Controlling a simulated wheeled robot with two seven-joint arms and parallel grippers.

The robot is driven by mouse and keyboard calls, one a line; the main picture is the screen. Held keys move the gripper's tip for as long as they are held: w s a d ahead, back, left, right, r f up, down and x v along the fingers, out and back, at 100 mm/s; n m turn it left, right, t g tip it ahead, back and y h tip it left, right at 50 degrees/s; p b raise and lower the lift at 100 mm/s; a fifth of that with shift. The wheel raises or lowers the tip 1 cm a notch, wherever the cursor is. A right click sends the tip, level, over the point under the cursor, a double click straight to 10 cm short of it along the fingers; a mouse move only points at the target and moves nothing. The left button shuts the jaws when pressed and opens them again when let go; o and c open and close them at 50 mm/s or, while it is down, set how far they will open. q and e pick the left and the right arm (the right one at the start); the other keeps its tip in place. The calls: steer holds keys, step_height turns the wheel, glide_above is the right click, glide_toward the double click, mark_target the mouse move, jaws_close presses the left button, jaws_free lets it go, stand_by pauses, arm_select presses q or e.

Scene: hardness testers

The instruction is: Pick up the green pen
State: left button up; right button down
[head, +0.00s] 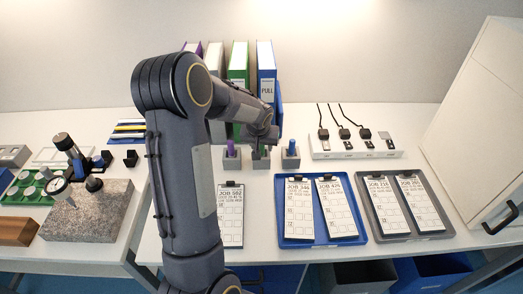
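The green pen (262,148) stands in the middle one of three small grey holders (261,163), mostly hidden behind my gripper. My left gripper (263,143) is directly over the middle holder, at the pen's upper part. Whether its fingers touch the pen or are closed on it cannot be made out. A purple pen (230,148) stands in the holder to the left and a blue pen (291,146) in the holder to the right. My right gripper is not in view.
Upright binders (265,62) stand behind the holders. A blue tray (323,242) and a grey tray (407,234) with job sheets lie to the front right. A power strip (355,154) is at the back right. A dial gauge on a granite block (88,218) stands left.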

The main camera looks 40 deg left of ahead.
arm_select(q)
jaws_close()
steer(key=shift+r, duration=0.1)
steer(key=shift+r, duration=0.55)
step_height(320, 180, up, 2)
steer(key=shift+r, duration=0.15)
steer(key=s+d+r+b, duration=0.2)
steer(key=s+d+r, duration=0.1)
steer(key=s+r, duration=0.6)
steer(key=shift+s+d+r, duration=0.25)
steer(key=shift+s+d, duration=0.15)
steer(key=shift+s, duration=1.85)
